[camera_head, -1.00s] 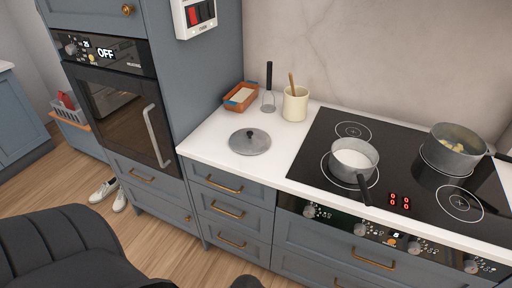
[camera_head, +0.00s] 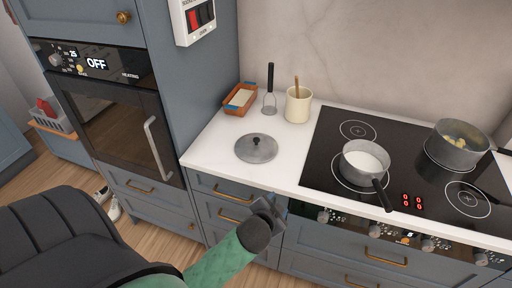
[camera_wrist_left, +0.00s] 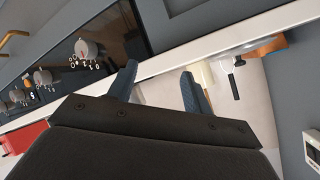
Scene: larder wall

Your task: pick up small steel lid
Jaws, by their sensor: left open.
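The small steel lid (camera_head: 256,148) is a round grey disc with a dark knob on top. It lies flat on the white counter, left of the hob, in the head view. My left gripper (camera_head: 268,207) is in front of the counter's front edge, nearer to me than the lid and apart from it. In the left wrist view my left gripper (camera_wrist_left: 158,88) shows two blue fingers spread apart with nothing between them. My right gripper is not in view.
Behind the lid stand an orange dish (camera_head: 240,98), a masher (camera_head: 270,92) and a cream crock (camera_head: 298,105). To the right is the black hob (camera_head: 400,160) with a small pot (camera_head: 362,160) and a larger pot (camera_head: 457,146). A tall oven cabinet (camera_head: 120,120) borders the left.

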